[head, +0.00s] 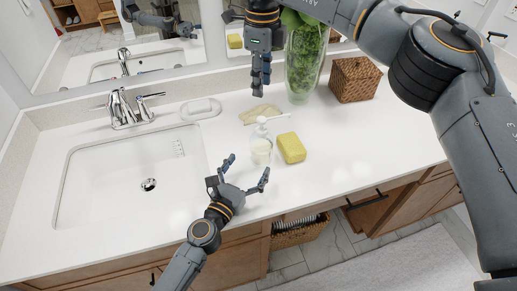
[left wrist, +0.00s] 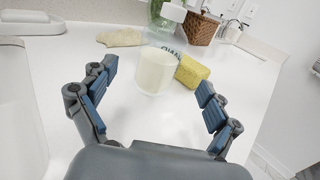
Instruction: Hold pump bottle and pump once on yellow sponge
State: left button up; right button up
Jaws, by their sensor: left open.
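The pump bottle (head: 261,148), pale with a white pump head, stands upright on the white counter right of the sink. It also shows in the left wrist view (left wrist: 155,72), between and beyond my open fingers. The yellow sponge (head: 291,148) lies on the counter just right of the bottle, and in the left wrist view (left wrist: 192,71) it is behind and right of it. My left gripper (head: 246,172) is open and empty at the counter's front, just short of the bottle. My right gripper (head: 260,82) hangs above the counter behind the bottle, fingers pointing down; its opening is unclear.
A glass vase with green leaves (head: 305,65) and a wicker basket (head: 355,80) stand at the back right. A beige cloth (head: 259,114) and a toothbrush (head: 279,118) lie behind the bottle. The sink (head: 105,180), faucet (head: 125,108) and soap dish (head: 200,109) are left.

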aim_at(261, 146)
pick_arm(q)
jog(key=x, duration=0.8)
jog(key=shift+w+d, duration=0.1)
jog(key=shift+w, duration=0.05)
jog(key=c, duration=1.6)
